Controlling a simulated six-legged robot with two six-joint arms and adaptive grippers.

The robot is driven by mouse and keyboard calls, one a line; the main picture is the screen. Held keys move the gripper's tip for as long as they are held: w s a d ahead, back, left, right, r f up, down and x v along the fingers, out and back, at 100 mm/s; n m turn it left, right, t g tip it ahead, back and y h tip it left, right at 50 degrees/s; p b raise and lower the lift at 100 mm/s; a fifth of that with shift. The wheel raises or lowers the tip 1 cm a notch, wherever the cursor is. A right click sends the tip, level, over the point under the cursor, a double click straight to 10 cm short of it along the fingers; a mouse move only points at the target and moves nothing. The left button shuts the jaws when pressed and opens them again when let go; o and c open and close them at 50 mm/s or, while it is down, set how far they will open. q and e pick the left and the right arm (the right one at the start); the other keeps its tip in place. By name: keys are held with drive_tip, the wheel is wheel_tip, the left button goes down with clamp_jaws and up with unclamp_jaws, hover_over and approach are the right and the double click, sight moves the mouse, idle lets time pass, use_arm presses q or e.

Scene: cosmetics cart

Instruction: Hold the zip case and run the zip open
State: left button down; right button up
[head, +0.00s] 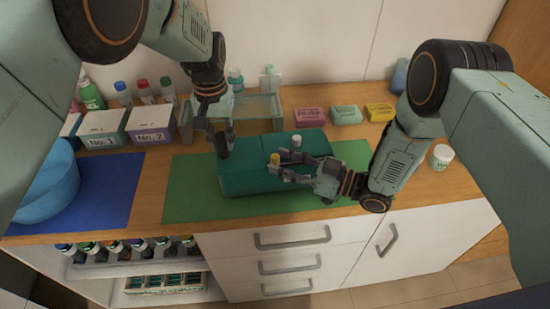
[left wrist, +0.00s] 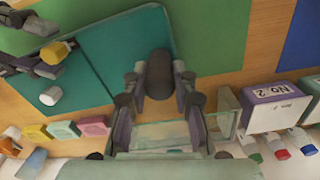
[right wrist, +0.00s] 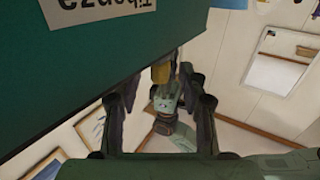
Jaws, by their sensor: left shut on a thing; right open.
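The teal zip case (head: 245,181) lies on the green mat, with a seam line across its top. My left gripper (head: 222,150) is shut on a dark rounded piece (left wrist: 159,75) at the left part of the case. A yellow pull (head: 274,158) stands at the seam. A white cylinder (head: 296,141) stands near it and shows in the left wrist view too. My right gripper (head: 277,168) is open at the yellow pull. In the right wrist view the pull (right wrist: 160,73) is between the open fingers; contact cannot be told. Part of the case is hidden behind my right gripper.
A clear tray (head: 257,108) stands behind the case. Pink, green and yellow boxes (head: 346,114) lie at the back right. A white jar (head: 441,156) stands at the right. Numbered boxes (head: 102,128) and a blue bowl (head: 50,185) are at the left. The green mat's front left is clear.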

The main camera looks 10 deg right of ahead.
drive_tip(key=shift+x, duration=1.25)
drive_tip(key=shift+c, duration=0.2)
clamp_jaws()
drive_tip(key=shift+r, duration=0.1)
